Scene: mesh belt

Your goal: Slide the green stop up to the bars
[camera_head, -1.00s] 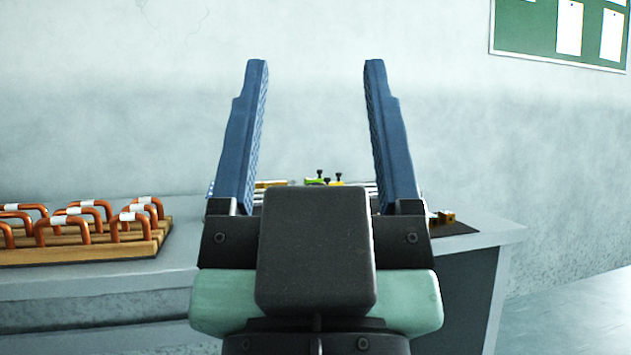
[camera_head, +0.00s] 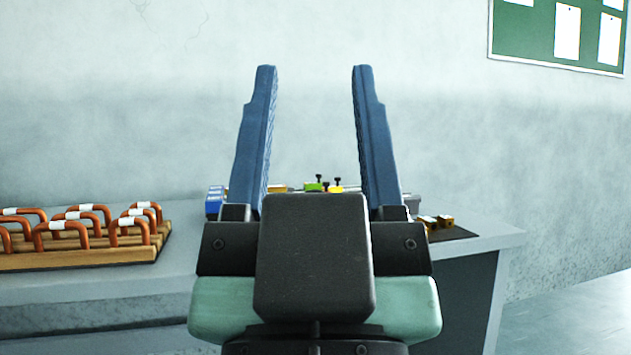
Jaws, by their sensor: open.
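My gripper (camera_head: 315,72) is open and empty in the middle of the view, its two blue fingers pointing up and standing well apart. The green stop (camera_head: 313,187) is small and shows between the fingers, beyond the gripper, on the counter at the back. A black knob stands above it. A yellow piece (camera_head: 336,189) with a black knob sits just to its right. Metal bars or rails (camera_head: 408,197) show only in part near the right finger; my gripper body hides most of that area. I cannot tell the gap between stop and bars.
A wooden rack (camera_head: 90,258) with several orange handles stands on the counter at left. A blue block (camera_head: 214,200) is left of the gripper. Brass pieces (camera_head: 436,221) lie on a dark mat (camera_head: 455,234) at right, near the counter's edge (camera_head: 510,238).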

